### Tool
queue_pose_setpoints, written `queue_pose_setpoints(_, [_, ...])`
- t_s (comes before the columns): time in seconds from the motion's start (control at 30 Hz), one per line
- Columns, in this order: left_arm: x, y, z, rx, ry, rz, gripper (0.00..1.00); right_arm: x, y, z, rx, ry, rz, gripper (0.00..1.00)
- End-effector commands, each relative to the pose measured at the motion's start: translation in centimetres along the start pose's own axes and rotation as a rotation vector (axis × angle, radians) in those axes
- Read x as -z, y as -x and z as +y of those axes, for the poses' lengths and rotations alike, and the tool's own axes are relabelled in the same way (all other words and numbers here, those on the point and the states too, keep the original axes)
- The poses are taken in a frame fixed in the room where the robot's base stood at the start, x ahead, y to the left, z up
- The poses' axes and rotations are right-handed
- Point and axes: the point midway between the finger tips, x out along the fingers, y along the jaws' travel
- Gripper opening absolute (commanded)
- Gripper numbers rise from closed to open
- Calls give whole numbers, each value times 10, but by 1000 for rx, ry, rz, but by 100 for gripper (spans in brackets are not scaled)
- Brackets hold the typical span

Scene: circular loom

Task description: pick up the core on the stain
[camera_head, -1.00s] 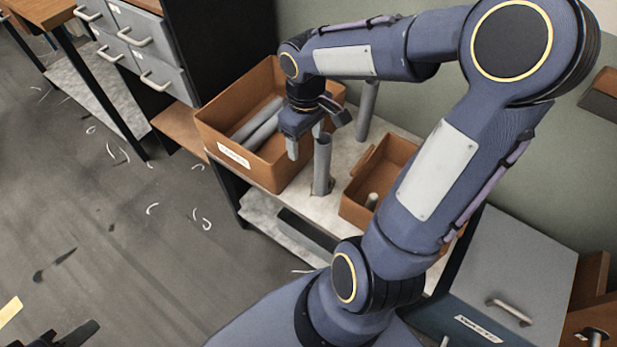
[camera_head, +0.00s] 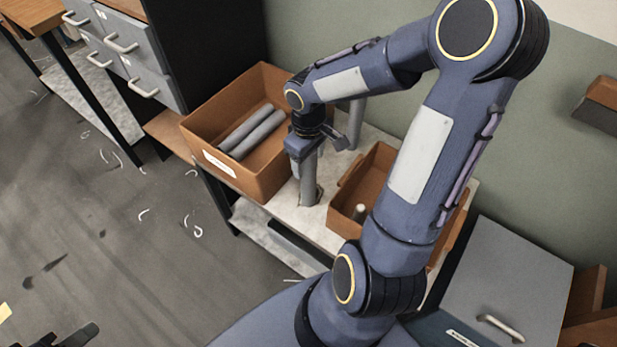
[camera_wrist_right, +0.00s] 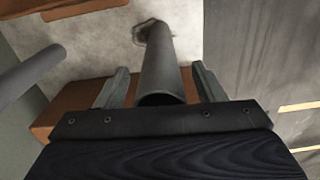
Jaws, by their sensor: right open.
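The core on the stain is a grey tube (camera_head: 308,187) standing upright on the pale bench top. The dark stain (camera_head: 319,194) shows around its foot, and also in the right wrist view (camera_wrist_right: 146,30). My right gripper (camera_head: 303,160) is over the core's upper part. In the right wrist view the core (camera_wrist_right: 160,62) runs between the two open fingers (camera_wrist_right: 160,80), with a gap visible on each side. A dark piece at the bottom left corner looks like part of my left gripper (camera_head: 75,337); its jaws are not clear.
A brown box (camera_head: 262,185) with grey tubes lying in it stands left of the core. A smaller brown box (camera_head: 345,227) with a short pale piece is to the right. Another upright grey tube (camera_head: 356,122) stands behind. A grey drawer cabinet (camera_head: 515,270) is at right.

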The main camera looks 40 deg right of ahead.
Motion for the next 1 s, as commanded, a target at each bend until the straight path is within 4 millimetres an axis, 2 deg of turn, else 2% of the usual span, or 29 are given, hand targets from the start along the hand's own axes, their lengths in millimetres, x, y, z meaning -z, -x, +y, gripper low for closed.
queue_pose_setpoints(0.07, [0,-1,0,0,0,0,36,0,-6,0,1,-1,0,63])
queue_pose_setpoints(0.3, [0,-1,0,0,0,0,36,0,-6,0,0,-1,1,61])
queue_pose_setpoints(0.77, [0,-1,0,0,0,0,36,0,-6,0,0,-1,1,1])
queue_pose_setpoints(1.0, [0,-1,0,0,0,0,36,0,-5,0,0,-1,2,1])
